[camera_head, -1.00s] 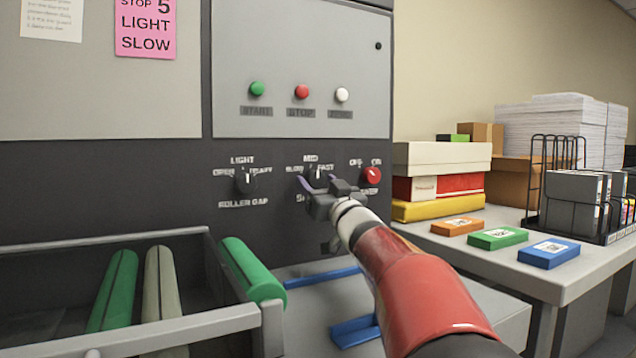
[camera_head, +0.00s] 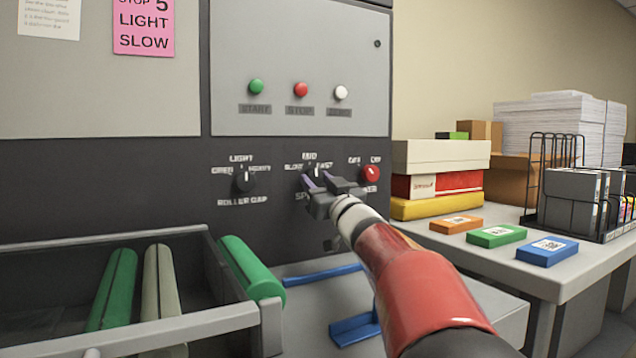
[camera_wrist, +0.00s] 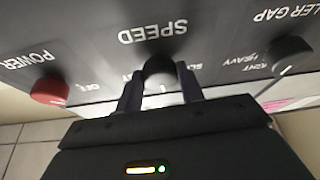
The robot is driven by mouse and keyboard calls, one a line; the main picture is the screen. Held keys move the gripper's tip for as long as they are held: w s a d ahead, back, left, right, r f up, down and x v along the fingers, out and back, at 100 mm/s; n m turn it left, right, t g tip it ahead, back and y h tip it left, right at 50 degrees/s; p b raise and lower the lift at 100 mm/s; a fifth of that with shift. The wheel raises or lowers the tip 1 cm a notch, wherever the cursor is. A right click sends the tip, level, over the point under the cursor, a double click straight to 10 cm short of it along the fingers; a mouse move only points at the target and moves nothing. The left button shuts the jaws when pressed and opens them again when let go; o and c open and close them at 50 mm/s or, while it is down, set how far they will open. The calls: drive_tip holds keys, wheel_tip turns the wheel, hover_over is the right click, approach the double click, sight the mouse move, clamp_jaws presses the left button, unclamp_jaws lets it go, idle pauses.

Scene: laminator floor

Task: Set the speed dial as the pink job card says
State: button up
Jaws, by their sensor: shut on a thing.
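The pink job card (camera_head: 144,27) at upper left reads "STOP 5 / LIGHT / SLOW", its top cut off. The black speed dial (camera_wrist: 160,70) sits on the dark panel, with SLOW on the left, MID on top and FAST on the right in the head view. The dial also shows there (camera_head: 314,171), partly hidden by my gripper. Its white pointer mark appears to point to MID. My gripper (camera_head: 322,186) is shut on the dial; in the wrist view my gripper (camera_wrist: 160,92) has one finger on each side of it.
The roller gap dial (camera_head: 244,181) is left of the speed dial, and the red power knob (camera_head: 370,174) is close on its right. Start (camera_head: 256,87), stop (camera_head: 300,90) and white (camera_head: 340,93) buttons are above. A roller tray (camera_head: 208,318) juts out at lower left.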

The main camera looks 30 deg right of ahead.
drive_tip(key=n+y, duration=0.1)
drive_tip(key=n, duration=0.2)
drive_tip(key=n+g+y, duration=0.1)
drive_tip(key=n+y, duration=0.1)
drive_tip(key=n, duration=0.2)
drive_tip(key=shift+d+p, duration=0.2)
drive_tip(key=shift+p, duration=0.15)
drive_tip(key=n+g+y, duration=0.1)
drive_tip(key=n, duration=0.4)
drive_tip(key=n+g+y, duration=0.1)
drive_tip(key=n, duration=0.1)
drive_tip(key=shift+d+r+n+g+y, duration=0.1)
drive_tip(key=shift+d+n+g+y, duration=0.05)
drive_tip(key=shift+n+g+y, duration=0.2)
drive_tip(key=shift+n, duration=0.35)
drive_tip(key=o, duration=1)
drive_tip(key=shift+r, duration=0.1)
drive_tip(key=b+v, duration=0.1)
drive_tip(key=v, duration=0.6)
drive_tip(key=shift+s+d, duration=0.15)
drive_tip(key=shift+s, duration=0.2)
